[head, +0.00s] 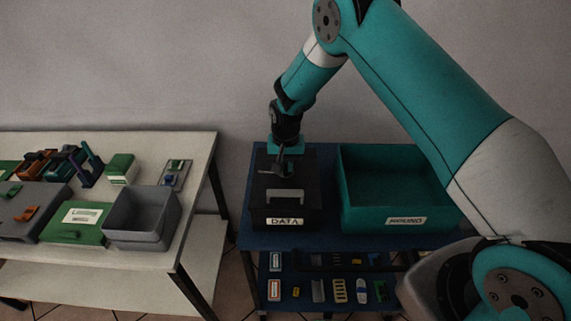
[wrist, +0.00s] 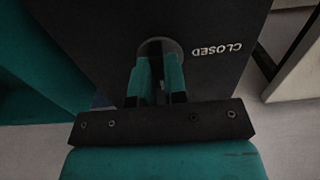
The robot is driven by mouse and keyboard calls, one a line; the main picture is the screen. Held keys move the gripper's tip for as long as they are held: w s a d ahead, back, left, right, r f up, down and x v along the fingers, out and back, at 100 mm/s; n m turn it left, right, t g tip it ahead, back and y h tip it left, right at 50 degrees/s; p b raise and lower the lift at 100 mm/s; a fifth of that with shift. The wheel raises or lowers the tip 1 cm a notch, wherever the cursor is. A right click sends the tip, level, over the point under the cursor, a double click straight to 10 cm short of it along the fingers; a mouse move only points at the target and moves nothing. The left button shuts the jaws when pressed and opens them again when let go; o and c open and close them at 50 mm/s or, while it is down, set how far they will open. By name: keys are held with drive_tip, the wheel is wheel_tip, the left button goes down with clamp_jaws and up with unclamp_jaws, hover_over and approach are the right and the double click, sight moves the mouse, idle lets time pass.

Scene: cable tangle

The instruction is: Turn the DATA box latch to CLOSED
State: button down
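The black DATA box (head: 312,205) stands on the blue table, with a white DATA label (head: 285,221) on its front. In the wrist view its dark lid (wrist: 100,40) carries a white CLOSED mark (wrist: 217,48). The latch (wrist: 153,47) has a dark grip on a round grey disc, left of that mark. My gripper (head: 280,172) points down onto the lid. In the wrist view its teal fingers (wrist: 157,68) lie on both sides of the latch grip and look shut on it. The fingers partly hide the latch, so its exact angle is hard to read.
A teal bin (head: 375,185) with a white label stands close right of the box on the blue table (head: 300,241). Small parts lie on the shelf below. At left, a white table (head: 160,258) holds a grey bin (head: 135,230), a green box and several other items.

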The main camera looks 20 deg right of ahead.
drive_tip(key=shift+n, duration=0.3)
drive_tip(key=n+b, duration=0.2)
drive_tip(key=n, duration=0.1)
drive_tip(key=shift+n+b, duration=0.3)
drive_tip(key=shift+b, duration=0.05)
drive_tip(key=n+b, duration=0.1)
drive_tip(key=n, duration=0.3)
drive_tip(key=shift+b, duration=0.4)
drive_tip(key=n+b, duration=0.1)
drive_tip(key=n, duration=0.4)
drive_tip(key=n+b, duration=0.1)
drive_tip(key=n, duration=0.3)
drive_tip(key=shift+n, duration=0.3)
drive_tip(key=shift+r, duration=0.1)
drive_tip(key=c, duration=1.2)
unclamp_jaws()
drive_tip(key=shift+o, duration=0.2)
